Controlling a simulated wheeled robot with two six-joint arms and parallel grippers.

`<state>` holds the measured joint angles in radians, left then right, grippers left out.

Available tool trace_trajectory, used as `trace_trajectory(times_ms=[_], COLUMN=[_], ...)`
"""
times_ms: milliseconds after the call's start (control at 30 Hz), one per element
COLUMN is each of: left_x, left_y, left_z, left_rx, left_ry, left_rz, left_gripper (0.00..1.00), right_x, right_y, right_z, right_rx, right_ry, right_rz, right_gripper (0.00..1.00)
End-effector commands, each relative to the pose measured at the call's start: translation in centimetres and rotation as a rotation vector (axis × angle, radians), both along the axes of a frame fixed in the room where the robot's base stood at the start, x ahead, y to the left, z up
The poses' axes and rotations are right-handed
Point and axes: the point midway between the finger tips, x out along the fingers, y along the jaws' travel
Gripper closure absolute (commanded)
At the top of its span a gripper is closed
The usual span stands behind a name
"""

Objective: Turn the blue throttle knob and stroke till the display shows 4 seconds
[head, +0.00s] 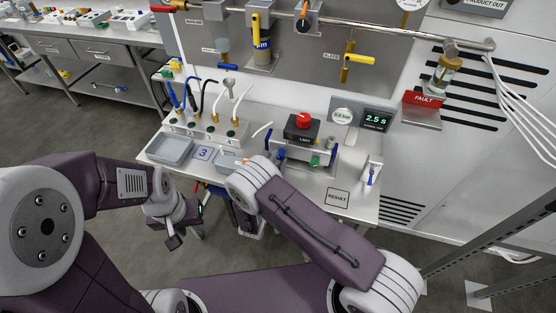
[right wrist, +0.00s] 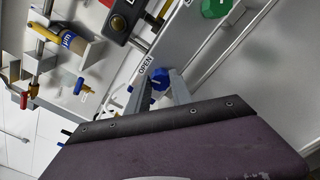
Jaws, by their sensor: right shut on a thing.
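In the right wrist view the blue throttle knob (right wrist: 159,83) sits between the fingertips of my right gripper (right wrist: 158,88), which is shut on it. An OPEN label (right wrist: 146,66) is beside it. In the head view my right wrist hides these fingertips and most of what is under them. The display (head: 376,119) reads 2.5 s and stands behind the bench unit. A black box with a red knob (head: 303,121) sits on the unit. My left gripper (head: 174,238) hangs in front of the bench, clear of the unit; its finger opening is too small to read.
A green knob (right wrist: 214,7) is close to the right gripper. A grey tray (head: 170,149) and a block with hoses (head: 205,130) stand at the bench's left. The RESULT card (head: 337,197) lies at the front right.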

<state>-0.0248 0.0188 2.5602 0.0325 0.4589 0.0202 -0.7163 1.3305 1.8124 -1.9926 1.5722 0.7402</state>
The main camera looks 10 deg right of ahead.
Motion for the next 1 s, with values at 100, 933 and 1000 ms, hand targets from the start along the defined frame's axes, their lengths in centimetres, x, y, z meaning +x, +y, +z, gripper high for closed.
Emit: trace_trajectory(times_ms=[100, 933, 1000], left_x=[0.0, 0.0, 0.0], left_y=[0.0, 0.0, 0.0], left_z=[0.0, -1.1, -1.2], left_rx=[0.000, 0.000, 0.000], left_ry=[0.000, 0.000, 0.000], left_rz=[0.000, 0.000, 0.000], left_gripper=[0.66, 0.66, 0.66], right_x=[0.0, 0.0, 0.0], right_y=[0.0, 0.1, 0.1], right_z=[-0.1, -0.1, -0.1], right_rx=[-0.002, -0.477, -0.520], right_ry=[0.003, 0.224, 0.243], right_rz=[0.001, 0.002, 0.002], right_gripper=[1.00, 1.00, 1.00])
